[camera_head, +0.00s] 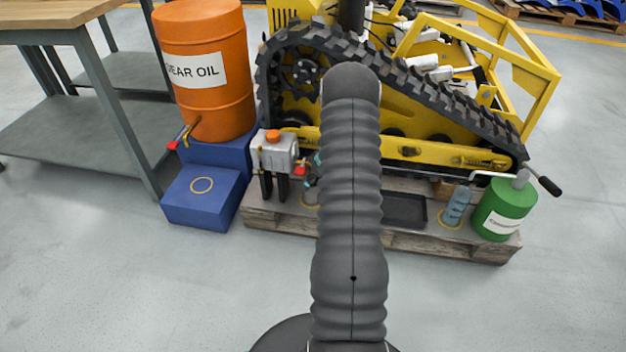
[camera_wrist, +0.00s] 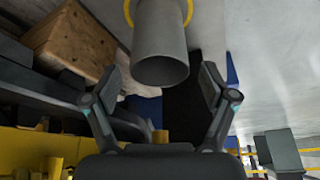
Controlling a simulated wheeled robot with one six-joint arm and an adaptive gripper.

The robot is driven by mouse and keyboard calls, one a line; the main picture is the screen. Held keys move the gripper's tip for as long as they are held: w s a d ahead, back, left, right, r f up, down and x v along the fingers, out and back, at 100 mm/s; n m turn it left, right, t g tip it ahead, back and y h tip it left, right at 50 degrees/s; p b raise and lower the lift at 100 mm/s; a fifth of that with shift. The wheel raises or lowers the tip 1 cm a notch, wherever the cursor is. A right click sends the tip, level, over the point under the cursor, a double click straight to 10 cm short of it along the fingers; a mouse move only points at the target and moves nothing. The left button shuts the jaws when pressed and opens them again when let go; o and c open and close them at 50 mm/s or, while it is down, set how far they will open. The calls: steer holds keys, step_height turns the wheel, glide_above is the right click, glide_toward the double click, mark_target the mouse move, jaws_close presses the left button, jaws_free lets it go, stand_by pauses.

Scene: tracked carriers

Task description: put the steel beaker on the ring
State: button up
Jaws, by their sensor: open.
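The steel beaker (camera_wrist: 162,55) is a plain grey cylinder in the wrist view, its open end facing the camera. A yellow ring (camera_wrist: 189,14) shows around its far end; I cannot tell whether the beaker touches it. My gripper (camera_wrist: 160,92) is open, with one finger on each side near the beaker's mouth and gaps visible. Another yellow ring (camera_head: 202,185) lies bare on the low blue box (camera_head: 190,211).
A yellow tracked machine (camera_head: 400,148) is behind. An orange drum (camera_head: 205,95) stands left.

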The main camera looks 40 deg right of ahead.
steer(key=v, duration=1.1)
steer(key=s+a+r+m, duration=0.1)
steer(key=s+a+r, duration=0.2)
steer(key=a+r, duration=0.9)
steer(key=s+a+r, duration=0.2)
steer(key=a+r, duration=0.9)
steer(key=a, duration=0.1)
steer(key=s+a+r+m, duration=0.1)
steer(key=s+a+r, duration=0.2)
steer(key=s+a, duration=0.4)
steer(key=s+a+r+m+t+h, duration=0.1)
steer(key=s+a+r, duration=0.2)
steer(key=s, duration=1.1)
steer(key=a, duration=0.3)
steer(key=shift+a+m, duration=0.3)
steer(key=shift+a, duration=0.05)
steer(key=shift+d, duration=0.1)
